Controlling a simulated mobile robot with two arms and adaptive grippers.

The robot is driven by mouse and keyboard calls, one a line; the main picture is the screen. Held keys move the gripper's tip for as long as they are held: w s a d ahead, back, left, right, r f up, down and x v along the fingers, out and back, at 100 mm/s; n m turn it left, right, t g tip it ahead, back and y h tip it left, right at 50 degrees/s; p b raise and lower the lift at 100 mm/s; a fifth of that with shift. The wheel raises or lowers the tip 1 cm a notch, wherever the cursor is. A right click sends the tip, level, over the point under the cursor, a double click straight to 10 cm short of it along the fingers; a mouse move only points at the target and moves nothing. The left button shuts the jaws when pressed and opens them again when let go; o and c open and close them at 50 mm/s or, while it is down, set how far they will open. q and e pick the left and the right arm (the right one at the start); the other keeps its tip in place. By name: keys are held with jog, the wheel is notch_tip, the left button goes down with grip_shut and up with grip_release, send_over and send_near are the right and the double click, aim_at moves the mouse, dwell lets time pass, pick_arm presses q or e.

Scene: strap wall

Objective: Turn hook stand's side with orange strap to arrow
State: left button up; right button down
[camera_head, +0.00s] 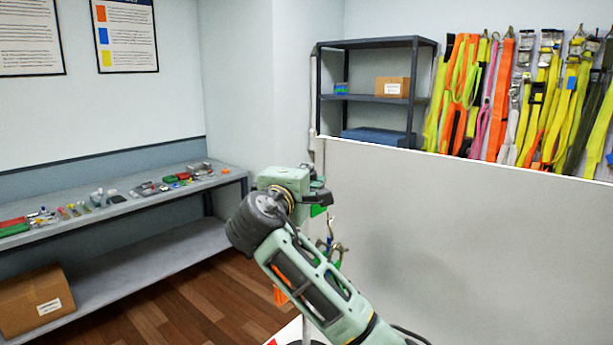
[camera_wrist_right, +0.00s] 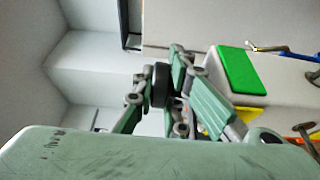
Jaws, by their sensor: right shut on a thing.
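The hook stand (camera_head: 336,252) is mostly hidden behind my right arm in the head view. Its metal hooks and green pieces show just right of the arm. An orange piece (camera_head: 280,296), likely the orange strap, shows low on the left of the arm. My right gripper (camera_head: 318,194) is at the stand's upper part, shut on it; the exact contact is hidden. In the wrist view, its fingers (camera_wrist_right: 168,88) close around a dark part, beside a green block (camera_wrist_right: 238,70), a yellow piece and hooks (camera_wrist_right: 283,50). A red patch (camera_head: 300,340), possibly the arrow, shows on a white surface at the bottom edge.
A grey partition (camera_head: 480,260) stands close on the right, with straps (camera_head: 505,95) hanging behind it. A shelf (camera_head: 378,98) stands at the back. A bench (camera_head: 150,212) with small items runs along the left wall. Wooden floor (camera_head: 190,310) is open between.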

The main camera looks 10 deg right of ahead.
jog(key=shift+r, duration=0.25)
jog(key=c, duration=1.8)
grip_release()
jog(key=shift+a+f, duration=0.1)
jog(key=shift+f, duration=0.05)
jog(key=v, duration=1.2)
